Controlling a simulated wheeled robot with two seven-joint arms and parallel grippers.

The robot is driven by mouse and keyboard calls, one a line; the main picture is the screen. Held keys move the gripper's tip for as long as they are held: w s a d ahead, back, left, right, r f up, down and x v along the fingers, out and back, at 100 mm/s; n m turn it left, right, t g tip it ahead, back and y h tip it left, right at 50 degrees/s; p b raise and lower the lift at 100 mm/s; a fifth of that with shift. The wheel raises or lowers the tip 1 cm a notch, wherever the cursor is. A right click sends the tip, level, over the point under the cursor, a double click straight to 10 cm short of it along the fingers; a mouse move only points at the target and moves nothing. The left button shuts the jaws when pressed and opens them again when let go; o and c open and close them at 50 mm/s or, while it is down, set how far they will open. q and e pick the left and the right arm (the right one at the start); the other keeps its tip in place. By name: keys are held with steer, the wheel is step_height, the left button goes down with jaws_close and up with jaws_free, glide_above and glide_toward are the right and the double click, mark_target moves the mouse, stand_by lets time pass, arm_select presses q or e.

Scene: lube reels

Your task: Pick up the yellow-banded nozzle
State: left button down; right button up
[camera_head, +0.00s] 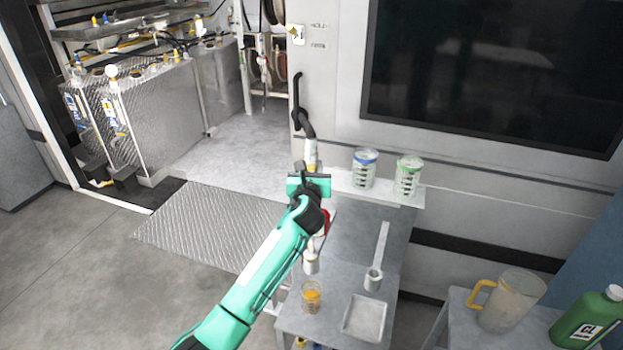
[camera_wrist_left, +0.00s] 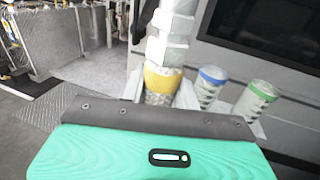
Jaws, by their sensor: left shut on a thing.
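The yellow-banded nozzle (camera_head: 311,155) stands at the wall to the left of two jars, below a black hose or handle. In the left wrist view its yellow band (camera_wrist_left: 162,80) shows just beyond the gripper's dark edge, with pale metal hex sections above it. My left gripper (camera_head: 309,182) is shut on the nozzle, and its fingers hide the nozzle's lower part. My right gripper is not in view.
A blue-banded jar (camera_head: 364,170) and a green-banded jar (camera_head: 408,176) stand on a shelf just right of the nozzle. Below is a grey bench (camera_head: 345,285) with a small orange-filled cup (camera_head: 312,296) and a square tray (camera_head: 364,316). A yellow-handled jug (camera_head: 510,302) stands lower right.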

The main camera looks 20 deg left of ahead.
arm_select(q)
step_height(320, 180, up, 20)
steer(key=b, duration=0.2)
steer(key=shift+f+b, duration=0.25)
steer(key=shift+b, duration=0.1)
